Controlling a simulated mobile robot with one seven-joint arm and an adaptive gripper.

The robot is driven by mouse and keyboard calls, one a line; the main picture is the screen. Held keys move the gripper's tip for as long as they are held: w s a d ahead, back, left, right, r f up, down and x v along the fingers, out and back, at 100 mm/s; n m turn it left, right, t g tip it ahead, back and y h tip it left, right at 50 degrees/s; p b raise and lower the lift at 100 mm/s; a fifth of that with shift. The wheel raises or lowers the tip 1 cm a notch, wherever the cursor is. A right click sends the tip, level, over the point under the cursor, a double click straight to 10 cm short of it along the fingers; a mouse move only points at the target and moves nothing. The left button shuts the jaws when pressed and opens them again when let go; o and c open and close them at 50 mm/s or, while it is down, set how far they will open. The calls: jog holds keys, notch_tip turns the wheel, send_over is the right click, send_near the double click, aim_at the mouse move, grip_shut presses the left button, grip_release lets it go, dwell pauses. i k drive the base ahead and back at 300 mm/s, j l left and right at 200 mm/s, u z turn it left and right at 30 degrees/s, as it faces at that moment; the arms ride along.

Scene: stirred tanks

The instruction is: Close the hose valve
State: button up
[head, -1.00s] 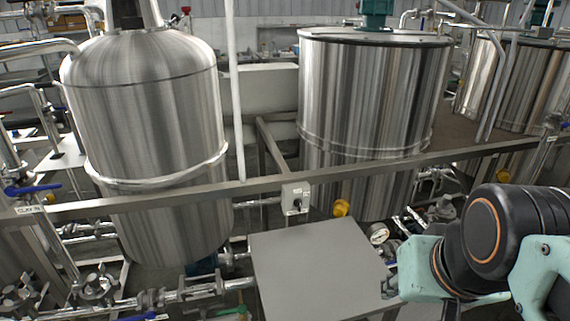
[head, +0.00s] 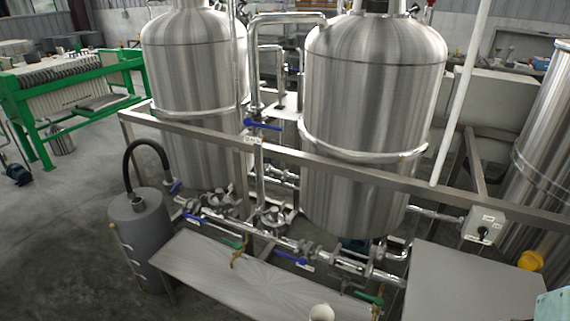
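A black hose (head: 150,146) arches up from a grey cylindrical vessel (head: 145,235) at the left in the head view. Its far end comes down at a small blue-handled valve (head: 175,187) beside the left steel tank. That valve is small in the picture, and I cannot tell whether it is open or shut. Other blue handles show on the upright pipe (head: 262,125) and on the low pipework (head: 290,258). My gripper is out of view; only a teal bit of my arm shows at the bottom right corner.
Two steel tanks (head: 190,70) (head: 370,85) stand behind a steel rail (head: 340,168). A low metal bench (head: 215,270) runs in front, with a white cup (head: 321,313) at its near edge. A grey tabletop (head: 465,285) is at right. Open floor (head: 60,230) lies at left.

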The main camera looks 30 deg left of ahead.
aim_at(197, 218)
jog(key=u, duration=1.9)
jog(key=i+j, duration=0.2)
jog(key=i, duration=0.25)
jog(key=i+j+z, duration=0.1)
jog(key=i, duration=0.35)
jog(key=i+j, duration=0.6)
jog(key=i, duration=0.25)
jog(key=l+z, duration=0.05)
